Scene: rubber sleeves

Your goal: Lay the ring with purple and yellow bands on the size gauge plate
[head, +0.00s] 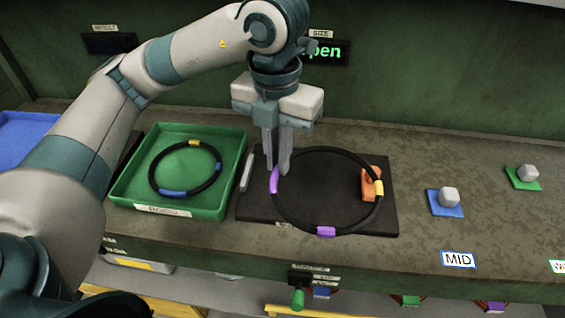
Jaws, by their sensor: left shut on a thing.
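The black ring with purple and yellow bands (344,234) is at the black size gauge plate (251,208). Two purple bands and one yellow band show on it. My left gripper (279,172) points down and is shut on the ring's left side, by a purple band. The ring's front edge looks over the plate's front part; I cannot tell whether it rests flat or is held slightly above. An orange block (369,184) stands on the plate at the ring's right side. My right gripper is not in view.
A green tray (228,190) at left holds another black ring (152,178) with blue and yellow bands. A grey bar (247,172) lies at the plate's left edge. White blocks (449,196) sit on blue and green pads at right. A display (329,52) stands behind.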

